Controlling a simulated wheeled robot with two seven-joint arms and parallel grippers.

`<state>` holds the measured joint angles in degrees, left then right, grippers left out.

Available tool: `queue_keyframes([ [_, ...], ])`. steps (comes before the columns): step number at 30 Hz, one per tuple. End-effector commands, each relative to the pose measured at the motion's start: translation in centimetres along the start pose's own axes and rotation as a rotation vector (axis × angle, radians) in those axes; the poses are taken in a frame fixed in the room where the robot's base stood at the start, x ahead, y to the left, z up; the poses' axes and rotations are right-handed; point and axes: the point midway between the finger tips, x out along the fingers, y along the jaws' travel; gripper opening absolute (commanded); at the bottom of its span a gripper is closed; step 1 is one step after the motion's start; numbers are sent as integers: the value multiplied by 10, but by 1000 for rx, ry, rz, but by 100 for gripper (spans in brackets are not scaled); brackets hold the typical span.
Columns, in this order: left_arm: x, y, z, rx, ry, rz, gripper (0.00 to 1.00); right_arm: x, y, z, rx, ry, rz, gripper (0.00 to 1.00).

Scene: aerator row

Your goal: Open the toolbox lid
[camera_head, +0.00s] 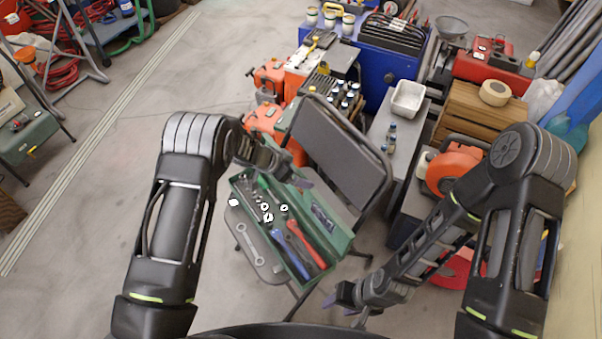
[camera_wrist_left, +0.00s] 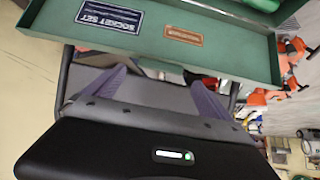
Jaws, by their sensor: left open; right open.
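The green toolbox (camera_head: 308,278) rests on a grey surface, its inside exposed with a red-handled tool (camera_head: 305,243), a blue-handled tool and sockets. A green labelled panel (camera_wrist_left: 230,60) with a socket set label fills the top of the left wrist view. I cannot tell whether it is the lid or an inner wall. My left gripper (camera_head: 302,182) is open and empty at the toolbox's far edge; its two fingers (camera_wrist_left: 158,92) also show spread in the left wrist view, apart from the panel. My right gripper (camera_head: 345,300) is open, low, right of the toolbox's near end.
A grey panel (camera_head: 335,150) in a dark frame stands upright behind the toolbox, close to my left gripper. A wrench (camera_head: 250,243) lies left of the toolbox. Crowded carts and a blue cabinet (camera_head: 375,65) stand behind.

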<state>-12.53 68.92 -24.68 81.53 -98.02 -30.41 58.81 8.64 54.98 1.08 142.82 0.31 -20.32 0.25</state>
Motion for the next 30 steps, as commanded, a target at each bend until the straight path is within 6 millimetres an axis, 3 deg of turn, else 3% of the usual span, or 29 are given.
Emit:
queue_keyframes([
  [3, -21, 0, -2, 0, 3, -1, 95, 1, 0, 0, 0, 0, -1, 45],
  [9, -43, 0, -1, 2, 1, -1, 95, 2, 0, 0, -1, 1, -1, 45],
  [30, -45, -1, -1, 50, 0, -4, 95, 2, 0, 0, 0, 1, -1, 45],
])
